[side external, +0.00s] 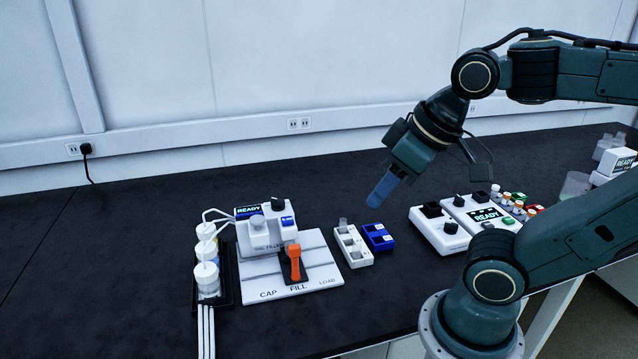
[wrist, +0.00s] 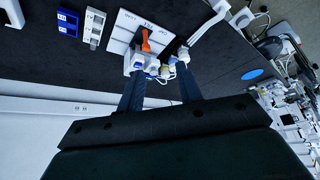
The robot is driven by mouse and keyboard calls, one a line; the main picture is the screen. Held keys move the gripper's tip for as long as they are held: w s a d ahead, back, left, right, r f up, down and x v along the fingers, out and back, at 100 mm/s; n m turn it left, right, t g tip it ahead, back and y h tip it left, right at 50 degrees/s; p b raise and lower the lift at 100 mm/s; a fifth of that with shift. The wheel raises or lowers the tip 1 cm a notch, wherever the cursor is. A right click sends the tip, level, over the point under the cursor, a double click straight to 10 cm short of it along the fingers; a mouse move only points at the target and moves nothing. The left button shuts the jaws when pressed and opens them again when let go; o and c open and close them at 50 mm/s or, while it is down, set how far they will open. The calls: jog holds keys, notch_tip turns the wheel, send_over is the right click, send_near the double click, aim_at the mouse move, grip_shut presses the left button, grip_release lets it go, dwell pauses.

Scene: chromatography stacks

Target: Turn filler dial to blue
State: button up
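The filler (side external: 262,236) is a white machine at the left of the bench, with a READY screen (side external: 248,211). A dark dial (side external: 278,203) sits on its top, and a blue patch (side external: 288,221) is on its front right. Which way the dial points is too small to tell. My gripper (side external: 377,199) hangs in the air to the right of the filler and higher, well apart from it. In the wrist view my gripper (wrist: 160,80) has its two blue fingers spread with nothing between them. The filler (wrist: 140,63) shows beyond the fingertips there; its dial is not clear.
An orange lever (side external: 294,262) stands on the white CAP/FILL/LOAD plate (side external: 312,279) before the filler. White-capped bottles (side external: 206,252) with tubes stand at its left. White (side external: 352,246) and blue (side external: 378,237) racks and another READY device (side external: 449,239) are to the right. The bench behind is clear.

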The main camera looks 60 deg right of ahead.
jog(key=w+d+r+g, duration=0.15)
jog(key=w+r, duration=0.25)
jog(key=w, duration=0.5)
jog(key=n+g, duration=0.1)
jog(key=g, duration=0.3)
send_over(278, 199)
notch_tip(278, 199, down, 12)
jog(key=shift+r, duration=0.2)
jog(key=shift+f, duration=0.15)
notch_tip(278, 199, down, 14)
jog(key=shift+r, duration=0.25)
grip_shut()
